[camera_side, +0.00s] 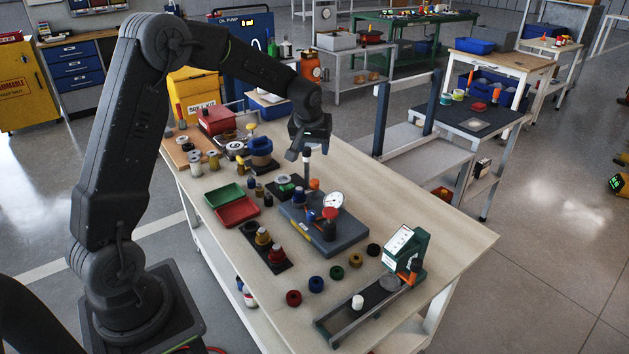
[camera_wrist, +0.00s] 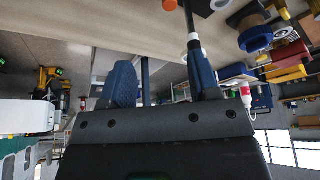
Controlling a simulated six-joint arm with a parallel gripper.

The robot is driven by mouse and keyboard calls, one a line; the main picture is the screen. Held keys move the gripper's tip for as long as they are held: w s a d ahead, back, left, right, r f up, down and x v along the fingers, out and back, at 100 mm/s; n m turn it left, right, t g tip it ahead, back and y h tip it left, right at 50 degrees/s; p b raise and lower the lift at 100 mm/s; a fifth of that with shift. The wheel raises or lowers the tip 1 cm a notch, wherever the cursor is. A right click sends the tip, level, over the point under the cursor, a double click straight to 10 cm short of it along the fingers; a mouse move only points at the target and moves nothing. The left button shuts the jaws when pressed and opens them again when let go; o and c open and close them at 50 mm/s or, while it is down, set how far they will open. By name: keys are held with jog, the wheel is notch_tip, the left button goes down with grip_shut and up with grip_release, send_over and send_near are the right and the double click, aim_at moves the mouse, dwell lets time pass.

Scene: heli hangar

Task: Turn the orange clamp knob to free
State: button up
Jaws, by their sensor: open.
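My gripper (camera_side: 306,150) is open and empty, above the blue-grey base plate (camera_side: 345,238) on the bench. Its two blue fingers stand apart in the wrist view (camera_wrist: 160,78). A small orange knob (camera_side: 314,184) shows beside the upright post (camera_side: 307,168) below my gripper. An orange piece, seemingly the same knob, shows at the top edge of the wrist view (camera_wrist: 170,4). The dark post with a white collar (camera_wrist: 193,42) appears close to the right finger there; I cannot tell whether they touch. The knob's turn position is too small to read.
A round white dial gauge (camera_side: 333,201) and red-topped piece stand on the plate. A green device with an orange handle (camera_side: 410,270) stands at the bench's right. Green (camera_side: 224,195) and red (camera_side: 237,212) trays lie left. Several coloured rings lie in front. The right bench corner is clear.

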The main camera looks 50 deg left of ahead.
send_near(314, 181)
jog(key=shift+n, duration=0.4)
jog(key=x, duration=0.9)
jog(key=shift+w+f, duration=0.15)
jog(key=c, duration=0.9)
